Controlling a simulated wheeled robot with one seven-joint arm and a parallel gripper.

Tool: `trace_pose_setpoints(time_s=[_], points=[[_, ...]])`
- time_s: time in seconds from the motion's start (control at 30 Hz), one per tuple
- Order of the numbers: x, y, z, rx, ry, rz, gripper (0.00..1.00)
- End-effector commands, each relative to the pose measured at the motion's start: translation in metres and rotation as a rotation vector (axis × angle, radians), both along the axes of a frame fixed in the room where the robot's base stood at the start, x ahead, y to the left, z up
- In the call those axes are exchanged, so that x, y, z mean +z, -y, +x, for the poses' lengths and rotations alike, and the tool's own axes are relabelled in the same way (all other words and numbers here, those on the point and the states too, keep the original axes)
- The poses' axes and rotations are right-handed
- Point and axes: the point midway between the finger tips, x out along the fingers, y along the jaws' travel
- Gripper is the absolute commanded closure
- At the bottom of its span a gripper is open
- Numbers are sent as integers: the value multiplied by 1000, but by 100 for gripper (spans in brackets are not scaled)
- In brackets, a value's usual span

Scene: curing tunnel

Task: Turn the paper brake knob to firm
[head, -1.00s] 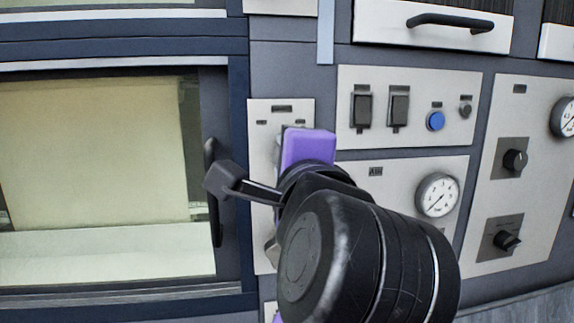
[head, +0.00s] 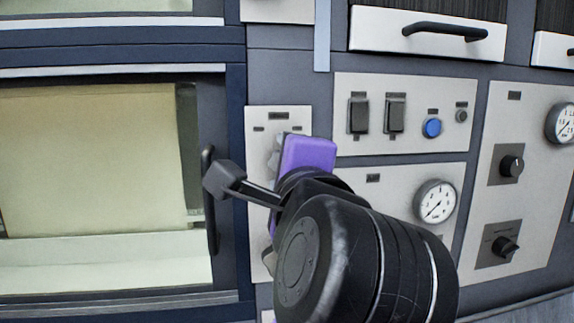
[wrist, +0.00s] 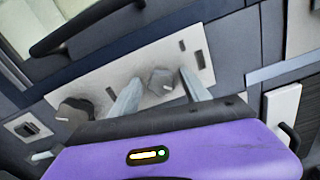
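A pale upright panel (head: 258,200) beside the oven-like window holds knobs and is partly hidden by my gripper in the head view. In the wrist view the panel (wrist: 205,55) shows a grey faceted knob (wrist: 162,83) with a pale mark and a darker round knob (wrist: 76,108) at its left end. My gripper (wrist: 159,78), with a purple body, points at the panel. Its two grey fingers are apart, one on each side of the grey knob, with visible gaps. Contact is not visible. The labels are too small to read, so I cannot tell which knob is the paper brake.
A black door handle (head: 209,200) stands close left of my gripper. To the right are a switch panel with a blue button (head: 432,128), a gauge (head: 436,201) and two black knobs (head: 511,167). A drawer handle (head: 445,31) juts out above.

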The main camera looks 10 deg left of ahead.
Motion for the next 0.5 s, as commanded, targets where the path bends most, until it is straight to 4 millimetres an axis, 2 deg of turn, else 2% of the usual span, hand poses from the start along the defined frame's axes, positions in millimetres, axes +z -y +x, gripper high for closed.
trace_pose_setpoints(time_s=[0.27,0.5], points=[[0,2,-8,0,3,0,45],[0,12,-45,0,4,2,45]])
